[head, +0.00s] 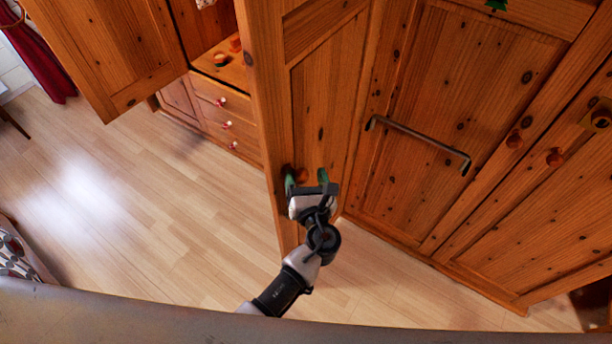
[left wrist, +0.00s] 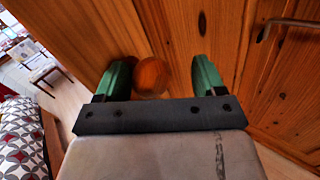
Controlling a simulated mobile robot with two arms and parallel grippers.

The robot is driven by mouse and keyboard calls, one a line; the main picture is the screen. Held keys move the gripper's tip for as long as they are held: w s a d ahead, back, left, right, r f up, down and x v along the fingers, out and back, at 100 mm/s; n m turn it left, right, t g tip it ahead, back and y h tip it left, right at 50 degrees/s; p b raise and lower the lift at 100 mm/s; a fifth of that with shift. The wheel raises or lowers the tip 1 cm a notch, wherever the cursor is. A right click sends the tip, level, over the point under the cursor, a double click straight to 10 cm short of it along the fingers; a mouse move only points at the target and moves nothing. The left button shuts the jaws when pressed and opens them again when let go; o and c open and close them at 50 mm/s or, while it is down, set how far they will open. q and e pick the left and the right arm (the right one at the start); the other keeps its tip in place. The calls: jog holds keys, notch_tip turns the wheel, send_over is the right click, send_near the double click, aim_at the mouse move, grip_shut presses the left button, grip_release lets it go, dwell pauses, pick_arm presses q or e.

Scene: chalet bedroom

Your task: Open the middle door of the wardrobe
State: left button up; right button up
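The pine wardrobe fills the upper head view. One door panel (head: 322,105) stands at an angle to the neighbouring front and has a round wooden knob low down. I cannot tell for certain whether this is the middle door. My left gripper (head: 307,178) is at this knob, its green fingers spread on either side. In the left wrist view the orange-brown knob (left wrist: 151,76) sits between the open fingers (left wrist: 165,78), close to the left finger, with a clear gap to the right finger. My right gripper is not in view.
Another wardrobe door (head: 105,50) stands open at upper left, beside drawers (head: 228,122) with small knobs. A panel (head: 450,85) with a metal bar handle (head: 418,142) is to the right. The wooden floor (head: 130,205) at left is clear.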

pick_arm(q)
jog(key=shift+s+d+f, duration=0.15)
jog(key=shift+s, duration=0.35)
jog(key=b+v, duration=0.2)
jog(key=v, duration=0.7)
jog(key=shift+s+b, duration=0.3)
jog(key=shift+s, duration=0.1)
jog(key=shift+c, duration=0.3)
